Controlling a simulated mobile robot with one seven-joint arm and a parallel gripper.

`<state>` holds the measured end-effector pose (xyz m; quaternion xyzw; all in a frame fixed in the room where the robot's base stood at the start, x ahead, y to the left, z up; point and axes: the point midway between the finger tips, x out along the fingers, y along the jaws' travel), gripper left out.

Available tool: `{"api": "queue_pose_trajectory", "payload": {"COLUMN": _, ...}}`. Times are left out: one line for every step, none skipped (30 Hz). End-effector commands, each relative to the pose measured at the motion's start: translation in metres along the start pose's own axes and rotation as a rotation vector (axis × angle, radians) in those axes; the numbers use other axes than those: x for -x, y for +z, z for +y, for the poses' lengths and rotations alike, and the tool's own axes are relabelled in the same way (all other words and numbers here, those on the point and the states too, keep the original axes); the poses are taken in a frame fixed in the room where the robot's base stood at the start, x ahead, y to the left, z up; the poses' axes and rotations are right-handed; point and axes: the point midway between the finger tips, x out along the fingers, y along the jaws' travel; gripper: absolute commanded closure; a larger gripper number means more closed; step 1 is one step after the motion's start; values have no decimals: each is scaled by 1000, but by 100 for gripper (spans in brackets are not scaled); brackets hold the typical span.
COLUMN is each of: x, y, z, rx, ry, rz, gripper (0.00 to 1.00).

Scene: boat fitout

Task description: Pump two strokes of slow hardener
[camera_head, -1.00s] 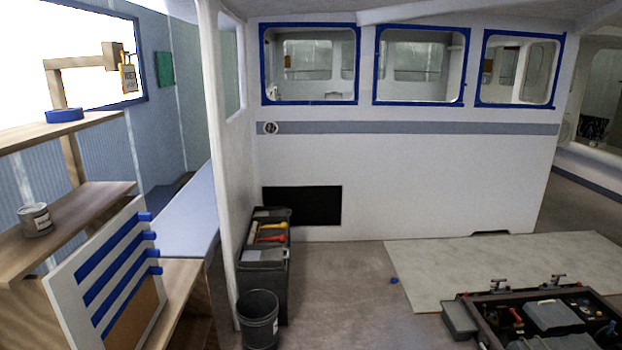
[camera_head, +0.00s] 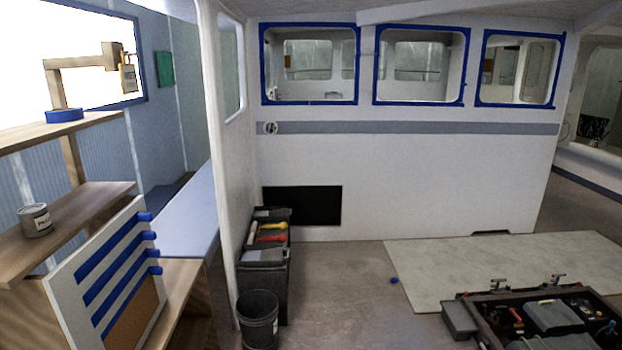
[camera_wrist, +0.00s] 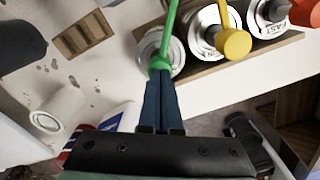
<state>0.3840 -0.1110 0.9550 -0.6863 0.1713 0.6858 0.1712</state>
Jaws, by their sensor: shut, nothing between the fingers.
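In the wrist view, my gripper (camera_wrist: 160,78) is shut and empty. Its dark blue fingers lie together, with their tips at the round green pump head (camera_wrist: 160,64). I cannot tell whether they touch it. The green pump sits on a metal can (camera_wrist: 147,45), partly hidden by the pump and fingers. To its right are a can (camera_wrist: 203,22) with a yellow pump (camera_wrist: 233,43) and a can (camera_wrist: 264,27) marked "FAST" under a red-orange pump (camera_wrist: 304,12). I can read no "slow" label. The head view shows neither my gripper nor the pumps.
The cans stand along a wooden-edged board (camera_wrist: 240,55). A white cup or roll (camera_wrist: 58,112), a wooden block (camera_wrist: 83,35) and a dark object (camera_wrist: 20,45) lie to the left. The head view shows a bucket (camera_head: 258,318) and an open toolbox (camera_head: 545,320) on the floor.

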Motion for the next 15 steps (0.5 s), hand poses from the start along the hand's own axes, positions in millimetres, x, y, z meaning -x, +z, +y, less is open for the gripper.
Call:
{"api": "queue_pose_trajectory", "payload": {"x": 6, "y": 1, "z": 0, "rx": 1, "ry": 0, "rz": -2, "gripper": 100}}
{"api": "queue_pose_trajectory", "payload": {"x": 8, "y": 1, "z": 0, "rx": 1, "ry": 0, "rz": -2, "gripper": 100}}
{"api": "queue_pose_trajectory", "payload": {"x": 10, "y": 1, "z": 0, "rx": 1, "ry": 0, "rz": -2, "gripper": 100}}
{"api": "queue_pose_trajectory", "payload": {"x": 12, "y": 1, "z": 0, "rx": 1, "ry": 0, "rz": -2, "gripper": 100}}
{"api": "queue_pose_trajectory", "payload": {"x": 13, "y": 1, "z": 0, "rx": 1, "ry": 0, "rz": -2, "gripper": 100}}
{"api": "queue_pose_trajectory", "payload": {"x": 16, "y": 1, "z": 0, "rx": 1, "ry": 0, "rz": -2, "gripper": 100}}
{"api": "queue_pose_trajectory", "payload": {"x": 17, "y": 1, "z": 0, "rx": 1, "ry": 0, "rz": -2, "gripper": 100}}
{"api": "queue_pose_trajectory", "payload": {"x": 19, "y": 1, "z": 0, "rx": 1, "ry": 0, "rz": -2, "gripper": 100}}
{"api": "queue_pose_trajectory", "payload": {"x": 21, "y": 1, "z": 0, "rx": 0, "ry": 0, "rz": -2, "gripper": 100}}
{"api": "queue_pose_trajectory", "payload": {"x": 23, "y": 1, "z": 0, "rx": 0, "ry": 0, "rz": -2, "gripper": 100}}
{"api": "queue_pose_trajectory", "payload": {"x": 25, "y": 1, "z": 0, "rx": 0, "ry": 0, "rz": -2, "gripper": 100}}
{"api": "queue_pose_trajectory", "payload": {"x": 27, "y": 0, "z": 0, "rx": 0, "ry": 0, "rz": -2, "gripper": 100}}
{"api": "queue_pose_trajectory", "payload": {"x": 29, "y": 0, "z": 0, "rx": 0, "ry": 0, "rz": -1, "gripper": 100}}
{"api": "queue_pose_trajectory", "payload": {"x": 30, "y": 0, "z": 0, "rx": 0, "ry": 0, "rz": -1, "gripper": 100}}
{"api": "queue_pose_trajectory", "payload": {"x": 31, "y": 0, "z": 0, "rx": 0, "ry": 0, "rz": -1, "gripper": 100}}
